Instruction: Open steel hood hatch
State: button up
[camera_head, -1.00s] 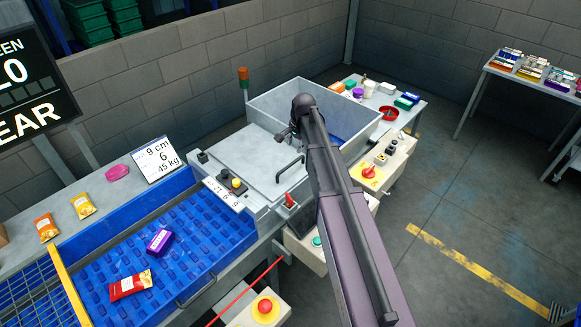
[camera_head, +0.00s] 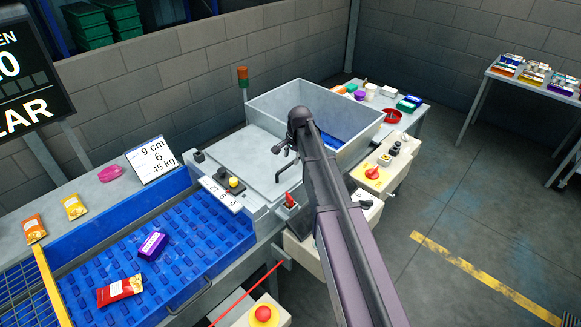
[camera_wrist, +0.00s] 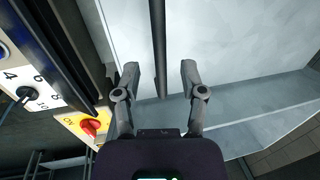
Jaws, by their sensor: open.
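The steel hood hatch (camera_head: 240,158) is a flat grey panel beside the open hopper, and it lies closed in the head view. Its dark bar handle (camera_head: 280,172) stands at the panel's right edge. My gripper (camera_head: 280,149) is just above and at the far end of this handle. In the wrist view, the pale steel hatch (camera_wrist: 225,35) fills the upper part. The dark handle bar (camera_wrist: 158,45) runs between the two spread fingers of my gripper (camera_wrist: 161,72), with a gap on each side. The jaws are open and hold nothing.
A grey open hopper (camera_head: 265,100) stands behind the hatch. A red knob on a yellow plate (camera_wrist: 90,126) and a numbered dial (camera_wrist: 25,92) are left of my gripper. A blue conveyor (camera_head: 190,240) carries a purple pack (camera_head: 152,245) and a red pack (camera_head: 120,291).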

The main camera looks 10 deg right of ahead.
jog(key=shift+w+a+f+b, duration=0.1)
jog(key=shift+w+f+b, duration=0.05)
jog(key=shift+f+b, duration=0.5)
jog(key=shift+w+a+f+b, duration=0.1)
jog(key=shift+f+b, duration=0.4)
jog(key=shift+f, duration=0.25)
grip_shut()
